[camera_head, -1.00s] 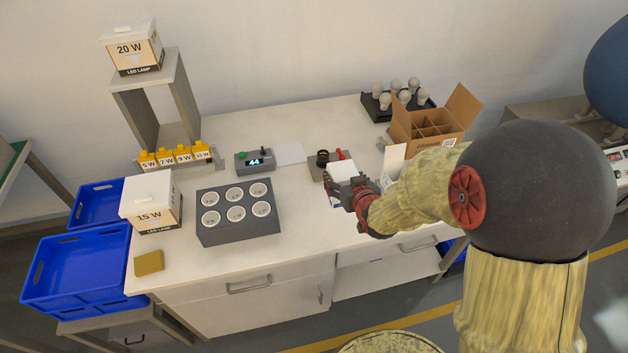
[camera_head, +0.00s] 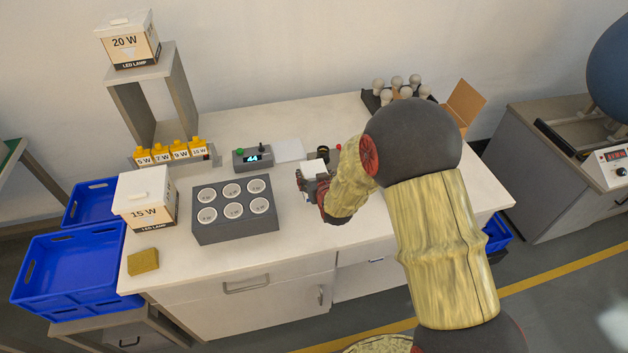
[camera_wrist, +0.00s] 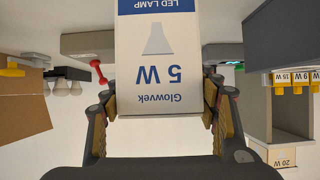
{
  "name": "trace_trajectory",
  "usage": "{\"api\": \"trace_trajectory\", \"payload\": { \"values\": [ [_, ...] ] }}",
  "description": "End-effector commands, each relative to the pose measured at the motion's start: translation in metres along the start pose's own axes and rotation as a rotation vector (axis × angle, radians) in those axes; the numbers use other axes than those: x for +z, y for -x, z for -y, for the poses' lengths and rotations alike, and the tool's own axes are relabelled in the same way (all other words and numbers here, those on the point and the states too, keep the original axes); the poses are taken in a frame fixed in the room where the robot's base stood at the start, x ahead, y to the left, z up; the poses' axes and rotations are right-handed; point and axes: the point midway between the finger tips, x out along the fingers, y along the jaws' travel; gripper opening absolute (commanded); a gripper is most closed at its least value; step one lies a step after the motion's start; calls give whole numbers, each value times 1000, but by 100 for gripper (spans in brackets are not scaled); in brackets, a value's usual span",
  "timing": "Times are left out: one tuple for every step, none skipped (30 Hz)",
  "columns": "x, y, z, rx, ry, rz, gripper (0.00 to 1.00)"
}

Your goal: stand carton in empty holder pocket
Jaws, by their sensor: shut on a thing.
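A white carton with blue print, marked Glowvek 5 W LED LAMP (camera_wrist: 158,60), fills the middle of the wrist view, which shows the scene upside down. My gripper (camera_wrist: 159,98) is shut on it, one finger on each side. In the head view the white top of the carton (camera_head: 314,167) shows in my gripper (camera_head: 316,186), above the table just right of the grey block with round sockets (camera_head: 236,222). The divided cardboard box is mostly hidden behind my arm in the head view; one flap (camera_head: 465,103) shows. Brown cardboard (camera_wrist: 22,110) shows in the wrist view.
A control box with a lit display (camera_head: 252,159) and yellow tagged pieces (camera_head: 172,152) stand behind the grey block. A 15 W box (camera_head: 146,200) and a sponge (camera_head: 143,261) are at the left. Bulbs (camera_head: 396,90) stand at the back. The table front is clear.

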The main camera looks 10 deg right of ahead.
Motion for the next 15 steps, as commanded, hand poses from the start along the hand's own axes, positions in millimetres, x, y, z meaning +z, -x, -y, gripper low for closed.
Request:
{"api": "trace_trajectory", "payload": {
  "values": [
    [11,-5,0,0,0,3,40],
    [13,-7,0,0,0,3,40],
    [15,-8,0,0,0,2,40],
    [15,-8,0,0,0,1,40],
    [14,-8,0,0,0,0,40],
    [14,-8,0,0,0,-1,40],
    [13,-7,0,0,0,-1,40],
    [13,-7,0,0,0,-1,40],
    [13,-7,0,0,0,-1,40],
    [13,-7,0,0,0,0,40],
    [14,-7,0,0,0,0,40],
    [14,-8,0,0,0,0,40],
    [16,-8,0,0,0,0,40],
    [16,-9,0,0,0,0,40],
    [17,-9,0,0,0,0,60]
  ]
}}
